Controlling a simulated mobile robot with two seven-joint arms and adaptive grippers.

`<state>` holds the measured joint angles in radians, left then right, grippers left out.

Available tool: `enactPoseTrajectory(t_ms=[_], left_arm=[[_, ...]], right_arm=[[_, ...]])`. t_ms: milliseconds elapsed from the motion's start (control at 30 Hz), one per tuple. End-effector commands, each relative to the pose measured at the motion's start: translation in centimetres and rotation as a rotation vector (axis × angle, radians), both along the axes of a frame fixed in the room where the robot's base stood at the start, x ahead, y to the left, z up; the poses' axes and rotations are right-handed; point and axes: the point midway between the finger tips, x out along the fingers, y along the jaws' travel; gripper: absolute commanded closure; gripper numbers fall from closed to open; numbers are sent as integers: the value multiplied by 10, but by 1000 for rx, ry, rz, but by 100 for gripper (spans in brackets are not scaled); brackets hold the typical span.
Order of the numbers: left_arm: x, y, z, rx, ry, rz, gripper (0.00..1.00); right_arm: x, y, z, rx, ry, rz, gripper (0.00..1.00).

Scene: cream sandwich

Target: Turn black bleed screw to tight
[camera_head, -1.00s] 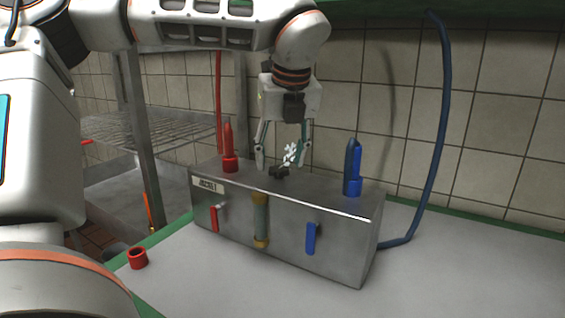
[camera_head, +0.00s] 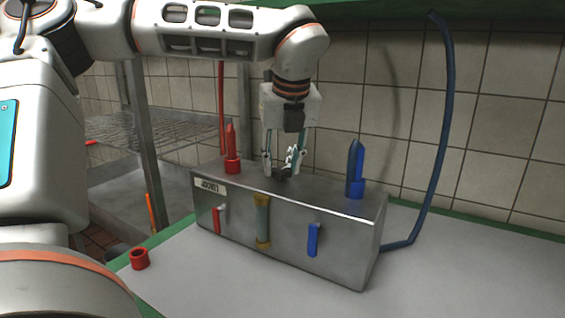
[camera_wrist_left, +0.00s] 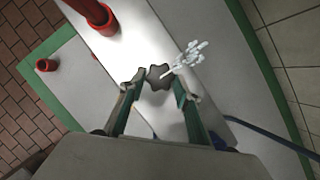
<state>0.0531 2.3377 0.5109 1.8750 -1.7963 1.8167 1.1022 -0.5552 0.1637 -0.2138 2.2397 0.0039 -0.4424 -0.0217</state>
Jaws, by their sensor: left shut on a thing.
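The black bleed screw (camera_head: 281,174) is a dark star-shaped knob on top of the metal box (camera_head: 290,211). It also shows in the left wrist view (camera_wrist_left: 157,76), between the fingertips. My left gripper (camera_head: 281,168) points down over the box top and is shut on the screw, with a finger on either side of it. In the left wrist view the left gripper (camera_wrist_left: 156,90) has its green-lined fingers around the knob's near part. A white branching piece (camera_wrist_left: 190,56) stands beside the knob. My right gripper is not in view.
A red fitting (camera_head: 232,163) stands left of the screw and a blue fitting (camera_head: 355,185) right of it. The box front has a red lever (camera_head: 216,220) and a blue lever (camera_head: 312,240). A loose red cap (camera_head: 139,259) lies on the table. A blue hose (camera_head: 440,130) hangs at right.

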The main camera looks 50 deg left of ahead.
Motion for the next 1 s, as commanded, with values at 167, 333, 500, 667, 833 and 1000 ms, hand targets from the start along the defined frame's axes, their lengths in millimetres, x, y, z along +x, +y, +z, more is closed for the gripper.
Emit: enactPoseTrajectory(t_ms=[167, 333, 500, 667, 833, 1000], left_arm=[[-1, 1, 0, 0, 0, -79, 89], [-2, 2, 0, 0, -2, -207, 89], [-4, 3, 1, 0, -4, -366, 89], [-5, 5, 2, -1, -4, -519, 89], [-6, 6, 3, 0, -6, -680, 89], [-6, 8, 3, 0, -7, -841, 89]], right_arm=[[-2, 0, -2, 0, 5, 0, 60], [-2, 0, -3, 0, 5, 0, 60], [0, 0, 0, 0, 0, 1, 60], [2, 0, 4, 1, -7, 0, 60], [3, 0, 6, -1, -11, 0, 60], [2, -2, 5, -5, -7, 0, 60]])
